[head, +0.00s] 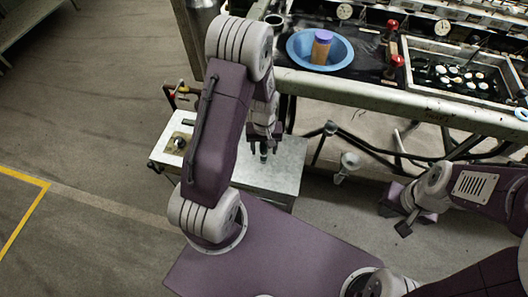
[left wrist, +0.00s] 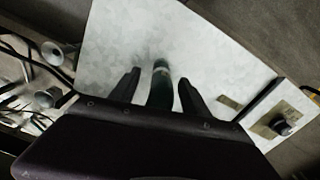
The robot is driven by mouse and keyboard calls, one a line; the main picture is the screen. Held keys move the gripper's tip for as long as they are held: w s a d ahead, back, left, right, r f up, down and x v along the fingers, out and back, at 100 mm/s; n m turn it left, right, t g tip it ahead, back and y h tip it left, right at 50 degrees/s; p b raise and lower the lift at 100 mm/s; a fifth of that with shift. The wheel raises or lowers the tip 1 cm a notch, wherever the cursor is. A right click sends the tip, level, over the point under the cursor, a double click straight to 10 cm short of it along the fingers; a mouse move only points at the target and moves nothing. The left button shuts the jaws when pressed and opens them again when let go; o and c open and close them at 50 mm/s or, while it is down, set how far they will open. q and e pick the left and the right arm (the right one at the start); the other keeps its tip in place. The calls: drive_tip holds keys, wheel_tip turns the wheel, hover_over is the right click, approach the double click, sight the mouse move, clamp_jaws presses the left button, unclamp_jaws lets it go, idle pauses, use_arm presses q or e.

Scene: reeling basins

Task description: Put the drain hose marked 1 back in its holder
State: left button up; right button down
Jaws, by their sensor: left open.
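My left gripper (head: 264,152) is above the pale metal top of a low cabinet (head: 288,165). In the left wrist view its two fingers (left wrist: 160,85) are apart, one on each side of a dark green hose end (left wrist: 161,92) with a light band. It cannot be seen whether they touch the hose. No number is readable on it. The hose's lower part is hidden behind the gripper body. No holder can be made out clearly. My right gripper (head: 404,213) is at the right, away from the cabinet; its jaw opening is unclear.
A control panel with a black knob (head: 179,142) is on the cabinet's left. Behind is a bench with a blue basin (head: 301,50) holding a purple-topped brown container (head: 321,47). A metal funnel (head: 348,161) and dark pipes are below the bench's edge. The floor left is clear.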

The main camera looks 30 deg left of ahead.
use_arm(q)
drive_tip(key=shift+r, duration=0.1)
clamp_jaws()
drive_tip(key=shift+r, duration=0.1)
drive_tip(key=shift+r, duration=0.35)
drive_tip(key=r, duration=0.2)
drive_tip(key=d+r+p, duration=0.1)
drive_tip(key=r, duration=0.1)
drive_tip(key=d+r+p, duration=0.1)
drive_tip(key=d+r, duration=0.5)
drive_tip(key=d, duration=0.4)
drive_tip(key=shift+d+p, duration=0.3)
drive_tip(key=shift+d, duration=0.05)
drive_tip(key=shift+w, duration=0.1)
